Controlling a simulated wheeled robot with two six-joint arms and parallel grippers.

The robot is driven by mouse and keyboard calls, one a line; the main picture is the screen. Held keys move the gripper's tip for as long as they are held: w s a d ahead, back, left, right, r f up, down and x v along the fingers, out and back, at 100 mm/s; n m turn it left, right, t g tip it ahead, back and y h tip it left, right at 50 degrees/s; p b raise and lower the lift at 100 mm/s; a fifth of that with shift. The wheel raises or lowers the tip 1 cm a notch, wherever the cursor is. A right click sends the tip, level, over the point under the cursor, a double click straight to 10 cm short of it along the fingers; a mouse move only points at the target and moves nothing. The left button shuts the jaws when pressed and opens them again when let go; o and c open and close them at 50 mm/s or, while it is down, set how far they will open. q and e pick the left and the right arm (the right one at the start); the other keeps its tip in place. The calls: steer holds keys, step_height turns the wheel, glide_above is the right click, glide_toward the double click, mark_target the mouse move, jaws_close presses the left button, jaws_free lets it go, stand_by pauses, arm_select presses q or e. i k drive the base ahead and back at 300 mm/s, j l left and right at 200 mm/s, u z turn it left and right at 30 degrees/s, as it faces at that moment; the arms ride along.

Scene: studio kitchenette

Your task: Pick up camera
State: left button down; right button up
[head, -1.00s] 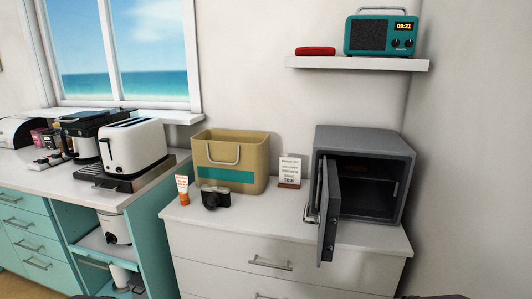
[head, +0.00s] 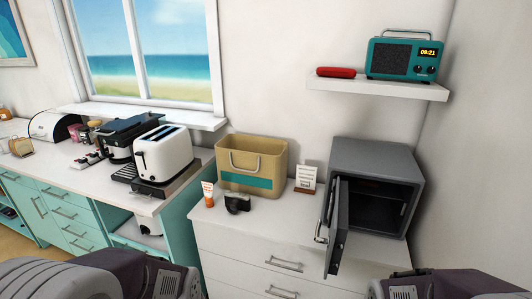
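A small black camera (head: 237,203) sits on the white dresser top (head: 262,219), in front of a tan bag with a teal stripe (head: 251,164). An orange and white tube (head: 208,193) stands just left of the camera. Parts of my two arms show at the bottom left and bottom right edges. My gripper fingers are not visible in the head view, and nothing of mine touches the camera.
A grey safe (head: 376,184) stands on the right of the dresser, its door (head: 337,229) swung open toward the front. A small sign (head: 305,179) stands between bag and safe. A toaster (head: 163,153) sits on the left counter. A shelf above holds a teal radio (head: 403,58).

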mark_target(235, 202)
steer(key=i+j+u, duration=0.3)
steer(key=i+j, duration=0.2)
steer(key=i+j+u, duration=0.3)
steer(key=i+j, duration=0.25)
steer(key=i, duration=0.5)
